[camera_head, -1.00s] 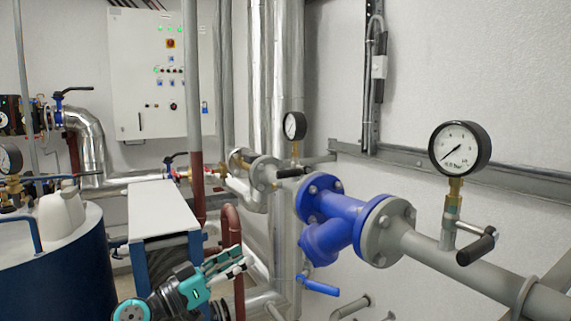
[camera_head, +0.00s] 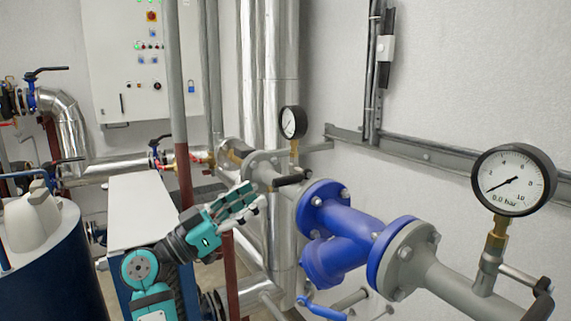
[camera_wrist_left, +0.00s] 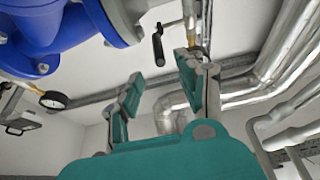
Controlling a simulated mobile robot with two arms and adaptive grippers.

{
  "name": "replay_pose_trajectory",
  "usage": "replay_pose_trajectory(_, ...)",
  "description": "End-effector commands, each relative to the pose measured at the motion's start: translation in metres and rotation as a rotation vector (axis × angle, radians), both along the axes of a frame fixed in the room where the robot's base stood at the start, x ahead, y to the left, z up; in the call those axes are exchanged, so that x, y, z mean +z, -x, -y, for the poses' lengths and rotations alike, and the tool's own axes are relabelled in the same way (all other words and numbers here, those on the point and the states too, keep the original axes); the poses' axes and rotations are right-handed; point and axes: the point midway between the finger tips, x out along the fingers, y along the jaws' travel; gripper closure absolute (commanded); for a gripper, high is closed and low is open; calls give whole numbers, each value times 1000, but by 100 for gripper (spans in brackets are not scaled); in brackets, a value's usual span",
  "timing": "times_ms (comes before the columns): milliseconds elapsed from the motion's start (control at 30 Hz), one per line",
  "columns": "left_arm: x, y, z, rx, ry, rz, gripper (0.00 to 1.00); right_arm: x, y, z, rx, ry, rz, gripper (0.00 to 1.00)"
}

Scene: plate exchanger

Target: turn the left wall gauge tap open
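The left wall gauge (camera_head: 293,122) stands on a brass stem above the grey flanged pipe. The black handle also shows in the left wrist view (camera_wrist_left: 158,43), beyond the fingertips. My left gripper (camera_head: 252,198) is left of and slightly below the handle, apart from it. In the left wrist view its two fingers (camera_wrist_left: 160,73) stand apart with nothing between them. One finger hides part of the brass stem there. My right gripper is not in view.
A blue strainer (camera_head: 335,235) and its flanges are right of the tap. A second gauge (camera_head: 513,180) with its own black handle (camera_head: 540,300) is at the right. A dark red pipe (camera_head: 183,175) and a white-topped box (camera_head: 140,212) are near my left arm.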

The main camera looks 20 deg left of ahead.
Motion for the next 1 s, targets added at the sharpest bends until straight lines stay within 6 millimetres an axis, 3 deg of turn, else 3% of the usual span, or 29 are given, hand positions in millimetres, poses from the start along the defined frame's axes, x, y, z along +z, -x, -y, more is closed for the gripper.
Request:
replay_pose_trajectory(33, 11, -8, 8, -6, 4, 0, 62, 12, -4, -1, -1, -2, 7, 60)
replay_pose_trajectory(333, 31, -50, 40, -3, 3, -1, 62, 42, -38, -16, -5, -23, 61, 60)
replay_pose_trajectory(533, 34, -63, 50, -2, 1, -1, 62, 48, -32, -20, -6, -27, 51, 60)
replay_pose_trajectory(867, 34, -66, 52, -1, -1, -1, 62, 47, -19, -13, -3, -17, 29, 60)
replay_pose_trajectory(1000, 34, -66, 52, -1, -1, -1, 80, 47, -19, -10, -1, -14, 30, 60)
